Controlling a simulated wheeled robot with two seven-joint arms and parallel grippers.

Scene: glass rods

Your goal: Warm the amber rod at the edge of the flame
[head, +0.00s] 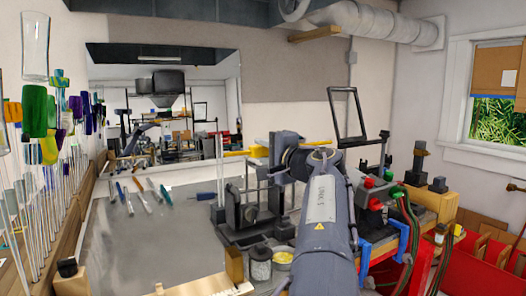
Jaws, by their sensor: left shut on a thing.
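The amber rod (238,153) is a thin yellow-orange bar held roughly level above the bench. Its left part sticks out past my left gripper (276,152), and a yellow-orange length also shows to the right of my wrist. My left gripper is shut on the rod, but my grey forearm and wrist hide much of the grip. The bench torch (374,190), with red and green knobs and hoses, stands right of my forearm. I cannot make out a flame. My right gripper is not in view.
A dark grey metal fixture (248,212) stands on the bench below the rod. A tin (260,264) and a yellow dish (283,258) sit in front. Several coloured rods (127,198) lie on the grey bench top (165,240), whose left-middle is clear. Upright glass rods fill a rack at left.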

